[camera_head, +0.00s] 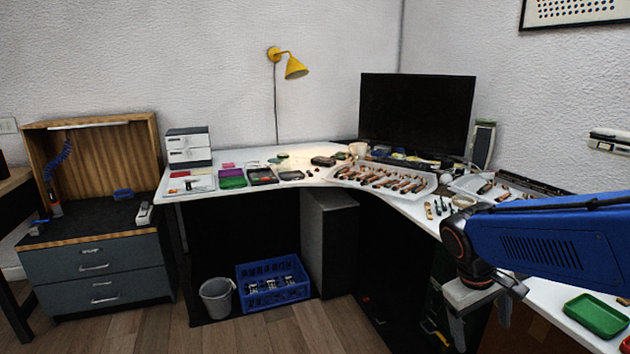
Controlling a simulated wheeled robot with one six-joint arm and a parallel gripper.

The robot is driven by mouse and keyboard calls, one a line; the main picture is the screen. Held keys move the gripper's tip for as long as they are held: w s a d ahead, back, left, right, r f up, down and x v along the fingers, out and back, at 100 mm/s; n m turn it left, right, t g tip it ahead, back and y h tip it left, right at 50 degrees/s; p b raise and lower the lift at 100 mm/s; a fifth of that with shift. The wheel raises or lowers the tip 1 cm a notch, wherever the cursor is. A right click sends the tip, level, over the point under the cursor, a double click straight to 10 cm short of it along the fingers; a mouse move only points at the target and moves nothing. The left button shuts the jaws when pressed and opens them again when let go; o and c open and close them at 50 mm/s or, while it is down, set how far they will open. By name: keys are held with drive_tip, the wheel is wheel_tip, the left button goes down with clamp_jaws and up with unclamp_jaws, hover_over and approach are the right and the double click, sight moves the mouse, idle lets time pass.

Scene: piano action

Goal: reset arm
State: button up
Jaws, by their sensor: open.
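My blue arm (550,242) reaches in from the right edge over the right part of the white corner desk (300,160). My gripper (480,325) hangs below its wrist in front of the desk's dark underside, pointing down. The gripper's fingers are apart and I see nothing between them. The arm hides part of the desk's right side.
A tray of wooden piano action parts (385,182) lies on the desk before a black monitor (416,118). A green tray (596,315) lies at the lower right. A blue crate (272,284) and a grey bin (217,298) stand under the desk. The floor at left is clear.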

drive_tip(key=s+a+r+m+t+y, duration=0.2)
drive_tip(key=s+a, duration=0.4)
drive_tip(key=s, duration=0.4)
drive_tip(key=shift+s+r+m+t+y, duration=0.35)
drive_tip(key=shift+r+t+y, duration=0.2)
drive_tip(key=shift+t+y, duration=0.5)
